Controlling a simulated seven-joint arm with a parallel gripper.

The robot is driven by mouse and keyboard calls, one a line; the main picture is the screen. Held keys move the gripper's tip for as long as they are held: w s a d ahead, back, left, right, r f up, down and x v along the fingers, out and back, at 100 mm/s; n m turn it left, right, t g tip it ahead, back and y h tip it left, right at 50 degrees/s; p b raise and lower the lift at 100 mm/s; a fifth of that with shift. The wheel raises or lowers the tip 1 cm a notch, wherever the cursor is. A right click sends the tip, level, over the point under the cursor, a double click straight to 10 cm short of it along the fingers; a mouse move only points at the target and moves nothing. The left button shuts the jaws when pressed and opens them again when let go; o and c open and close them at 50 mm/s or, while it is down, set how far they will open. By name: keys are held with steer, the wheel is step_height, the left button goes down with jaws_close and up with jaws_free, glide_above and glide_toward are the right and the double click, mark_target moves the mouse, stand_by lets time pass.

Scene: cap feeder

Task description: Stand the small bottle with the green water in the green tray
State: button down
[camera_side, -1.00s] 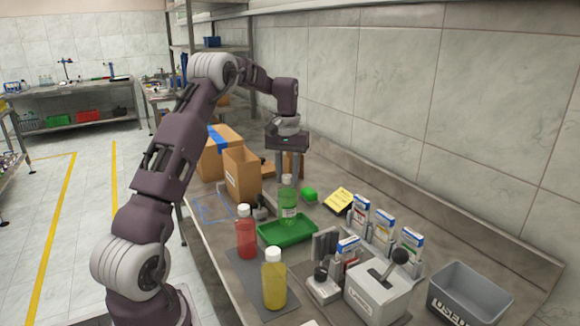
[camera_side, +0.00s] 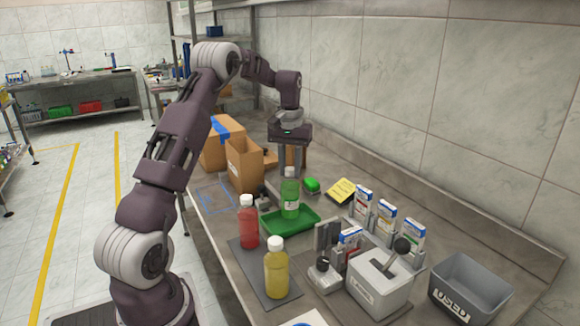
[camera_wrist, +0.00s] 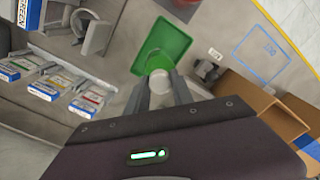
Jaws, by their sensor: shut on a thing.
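The small bottle with green water (camera_side: 290,198) is upright with a white cap, at the green tray in the side view. Its base appears within the tray's outline; whether it touches the tray floor I cannot tell. The green tray (camera_side: 301,224) lies flat on the bench, and it also shows in the wrist view (camera_wrist: 172,37). My gripper (camera_side: 289,172) points down and is shut on the bottle at its cap. In the wrist view the fingers (camera_wrist: 161,90) flank the white cap (camera_wrist: 158,77), which hides most of the bottle.
Red (camera_side: 249,228) and yellow (camera_side: 276,272) bottles stand on a dark mat in front of the tray. An open cardboard box (camera_side: 245,165) stands behind left. A grey lever device (camera_side: 380,285), small boxes in holders (camera_side: 385,222) and a grey USED bin (camera_side: 468,287) are right.

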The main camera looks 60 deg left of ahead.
steer(key=shift+f, duration=0.2)
steer(key=shift+f, duration=0.9)
steer(key=shift+f, duration=0.25)
steer(key=c, duration=1)
jaws_free()
